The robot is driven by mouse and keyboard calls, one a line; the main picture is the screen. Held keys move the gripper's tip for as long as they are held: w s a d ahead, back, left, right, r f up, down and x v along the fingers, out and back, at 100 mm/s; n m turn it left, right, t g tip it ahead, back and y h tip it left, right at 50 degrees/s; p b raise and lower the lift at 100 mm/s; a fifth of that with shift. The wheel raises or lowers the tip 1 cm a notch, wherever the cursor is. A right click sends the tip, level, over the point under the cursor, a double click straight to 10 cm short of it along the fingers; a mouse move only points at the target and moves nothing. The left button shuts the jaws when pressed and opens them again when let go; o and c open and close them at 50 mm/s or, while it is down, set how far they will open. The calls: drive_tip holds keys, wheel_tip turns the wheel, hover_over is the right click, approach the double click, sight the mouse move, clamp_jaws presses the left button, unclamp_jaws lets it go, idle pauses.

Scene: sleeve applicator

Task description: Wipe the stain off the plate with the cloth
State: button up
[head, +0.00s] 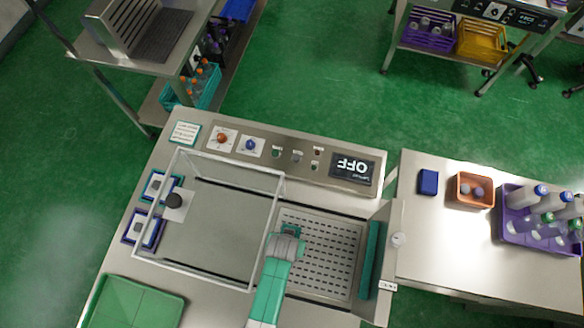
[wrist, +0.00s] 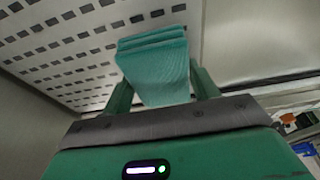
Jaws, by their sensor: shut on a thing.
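The slotted metal plate (head: 330,256) lies in the right bay of the machine. In the wrist view the plate (wrist: 60,50) fills the upper left, with rows of dark slots. My gripper (wrist: 163,88) is shut on a folded teal cloth (wrist: 155,62), which sits between the two fingers and points toward the plate. In the head view my gripper (head: 290,232) is over the plate's upper left part, and my arm covers its left edge. I cannot tell whether the cloth touches the plate. I see no stain; part of the plate is hidden.
A clear guard with a white frame (head: 227,177) stands just left of the plate. A teal bar (head: 371,260) and an upright side panel border the plate on the right. The control panel with an OFF display (head: 352,169) lies behind it.

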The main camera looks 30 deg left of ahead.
drive_tip(key=shift+r+p, duration=2.55)
drive_tip(key=shift+r, duration=0.4)
